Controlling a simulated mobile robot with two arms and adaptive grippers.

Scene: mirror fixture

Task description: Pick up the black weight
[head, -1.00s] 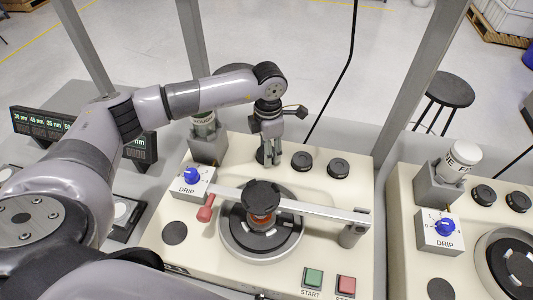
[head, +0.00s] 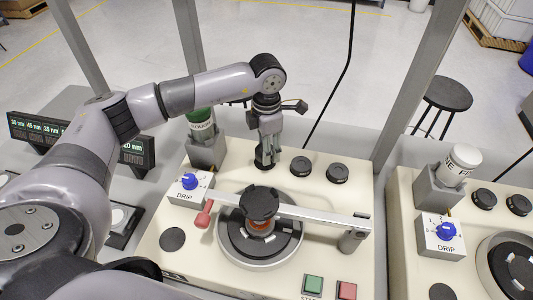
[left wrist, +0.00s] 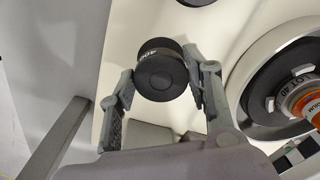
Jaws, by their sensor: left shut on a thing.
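My left gripper (head: 266,152) is shut on a black round weight (head: 264,163) at the back of the cream machine. In the left wrist view the gripper (left wrist: 160,68) has its two grey fingers on either side of the weight (left wrist: 164,74), which has pale markings on its side. I cannot tell whether the weight touches the machine top. Two more black weights, a middle one (head: 301,166) and a right one (head: 337,173), sit in a row to its right. My right gripper is not in view.
A metal bar (head: 310,210) with a black knob (head: 259,201) crosses above a round polishing plate (head: 240,249) in front of the gripper. A green bottle (head: 200,121) in a grey holder stands left of the gripper. Grey frame posts (head: 420,80) rise behind.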

